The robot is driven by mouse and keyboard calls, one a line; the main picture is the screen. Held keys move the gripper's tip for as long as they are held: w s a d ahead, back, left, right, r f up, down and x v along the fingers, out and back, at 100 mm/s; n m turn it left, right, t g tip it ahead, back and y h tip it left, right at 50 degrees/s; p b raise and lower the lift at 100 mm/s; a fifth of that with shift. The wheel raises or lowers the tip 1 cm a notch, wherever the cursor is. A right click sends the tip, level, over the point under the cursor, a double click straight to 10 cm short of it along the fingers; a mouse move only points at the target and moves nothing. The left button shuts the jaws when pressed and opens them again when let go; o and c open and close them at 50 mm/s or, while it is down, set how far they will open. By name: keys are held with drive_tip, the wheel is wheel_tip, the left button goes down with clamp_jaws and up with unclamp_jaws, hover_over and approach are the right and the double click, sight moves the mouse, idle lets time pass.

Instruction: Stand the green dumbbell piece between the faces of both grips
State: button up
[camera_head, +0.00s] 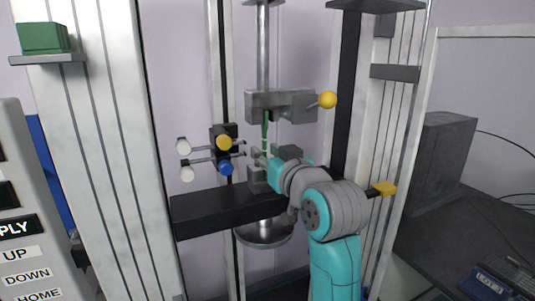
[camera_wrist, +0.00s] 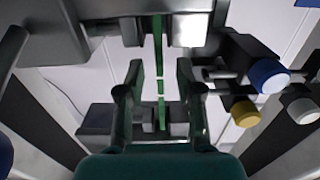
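The green dumbbell piece (camera_head: 265,127) stands upright as a thin strip below the upper grip (camera_head: 285,104). In the wrist view the piece (camera_wrist: 159,50) runs from between the faces of one grip (camera_wrist: 190,31) to those of the other grip (camera_wrist: 180,120). Gaps show beside it at the grip by the top edge. At the other grip, contact is hard to tell. My gripper (camera_wrist: 160,88) has its fingers apart on either side of the piece, with a gap on each side. In the head view my wrist hides much of the lower grip (camera_head: 257,180).
Yellow (camera_head: 224,142), blue (camera_head: 226,168) and white (camera_head: 183,146) knobs stick out left of the grips, close to my gripper. A yellow ball handle (camera_head: 328,100) is on the upper grip's right. A dark crossbeam (camera_head: 215,210) lies below. A green box (camera_head: 42,38) sits on a shelf.

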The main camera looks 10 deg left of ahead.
drive_tip(key=v, duration=1.2)
drive_tip(key=shift+f, duration=0.1)
